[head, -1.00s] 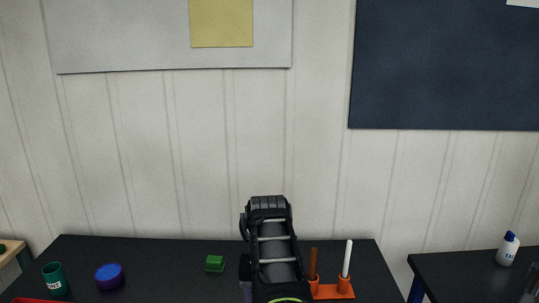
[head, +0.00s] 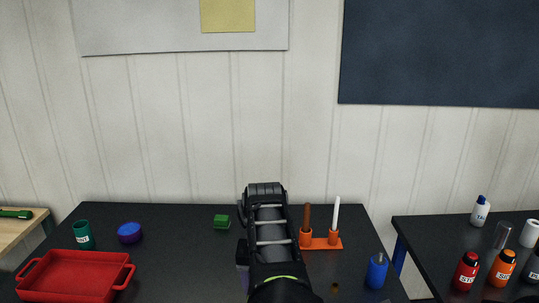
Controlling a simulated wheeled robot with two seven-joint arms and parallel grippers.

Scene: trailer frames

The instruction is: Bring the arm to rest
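One of my arms stands up at the centre of the head view, in front of a black table (head: 180,270). It shows as dark links with light bands and a green ring near the bottom. I cannot tell from the picture which arm it is. No gripper fingers show, so neither gripper's state can be seen. The arm covers part of the table's middle.
A right table (head: 430,250) holds several bottles.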

